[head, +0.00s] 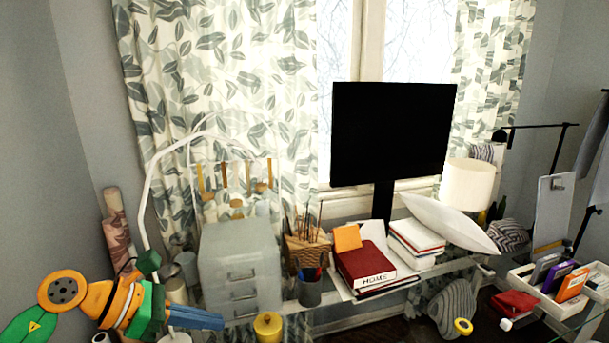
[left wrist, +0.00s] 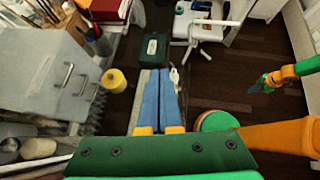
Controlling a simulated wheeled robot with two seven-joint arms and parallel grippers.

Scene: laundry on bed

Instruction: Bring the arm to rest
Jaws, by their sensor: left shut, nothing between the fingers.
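My left gripper (head: 207,321) shows at the lower left of the head view, on its orange and green arm. Its blue fingers point right and lie together, shut with nothing between them. In the left wrist view the two blue fingers (left wrist: 158,95) lie side by side over the floor area. The gripper is in front of the grey drawer unit (head: 240,268) and apart from it as far as I can see. Another orange and green arm part (left wrist: 285,77) of mine shows at the right of the left wrist view; its fingers are too small to read.
A glass desk carries a yellow jar (head: 268,326), a pen cup (head: 309,289), a red book (head: 365,263) and a black monitor (head: 390,130). A white tray (head: 545,299) stands right. In the left wrist view, a dark green box (left wrist: 152,48) and white chair (left wrist: 207,28) stand beyond the fingers.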

